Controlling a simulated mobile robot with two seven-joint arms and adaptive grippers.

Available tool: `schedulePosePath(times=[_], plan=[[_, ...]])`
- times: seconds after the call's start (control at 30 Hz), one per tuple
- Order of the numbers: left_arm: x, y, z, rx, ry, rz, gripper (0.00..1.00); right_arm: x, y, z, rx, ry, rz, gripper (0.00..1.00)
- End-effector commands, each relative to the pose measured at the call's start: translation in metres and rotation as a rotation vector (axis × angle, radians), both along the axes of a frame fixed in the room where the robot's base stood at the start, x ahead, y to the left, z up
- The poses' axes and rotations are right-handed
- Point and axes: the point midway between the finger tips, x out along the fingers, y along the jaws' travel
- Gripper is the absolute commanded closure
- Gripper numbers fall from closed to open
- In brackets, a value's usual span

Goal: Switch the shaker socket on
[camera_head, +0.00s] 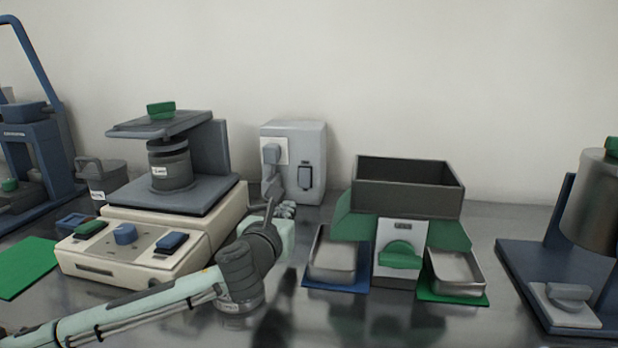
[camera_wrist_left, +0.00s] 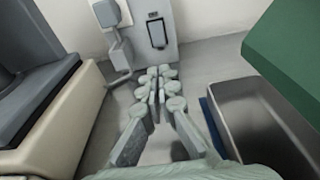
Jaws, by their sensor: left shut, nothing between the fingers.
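The socket box (camera_head: 293,140) is a grey block against the back wall. A plug (camera_head: 271,154) sits in its left part, and a dark-framed rocker switch (camera_head: 305,177) is on its right part. In the left wrist view the switch (camera_wrist_left: 157,33) is ahead of the fingers; which way it is tipped I cannot tell. My left gripper (camera_head: 286,208) is shut and empty, low in front of the socket box. Its fingertips (camera_wrist_left: 156,80) are apart from the switch and below it in that view. The shaker (camera_head: 135,232) with a beige base stands left of my left arm. My right gripper is out of view.
A grey cable (camera_wrist_left: 120,75) runs down from the plug. Right of my left gripper are a dark open bin (camera_head: 408,187), a metal tray on a blue mat (camera_head: 335,286) and another on a green mat (camera_head: 455,298). The gap between shaker and trays is narrow.

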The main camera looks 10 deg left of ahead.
Motion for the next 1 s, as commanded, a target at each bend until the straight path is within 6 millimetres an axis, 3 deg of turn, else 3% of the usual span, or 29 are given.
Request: schedulePosePath(times=[0.3, 0.57, 1.0], plan=[[0.000, 0.000, 0.000, -0.001, 0.000, -0.001, 1.00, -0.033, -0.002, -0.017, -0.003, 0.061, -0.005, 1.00], [0.008, 0.000, -0.001, -0.001, 0.000, 0.000, 1.00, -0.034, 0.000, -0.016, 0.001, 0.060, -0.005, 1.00], [0.094, 0.000, -0.013, -0.001, 0.001, 0.001, 1.00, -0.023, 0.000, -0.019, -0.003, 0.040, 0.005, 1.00]])
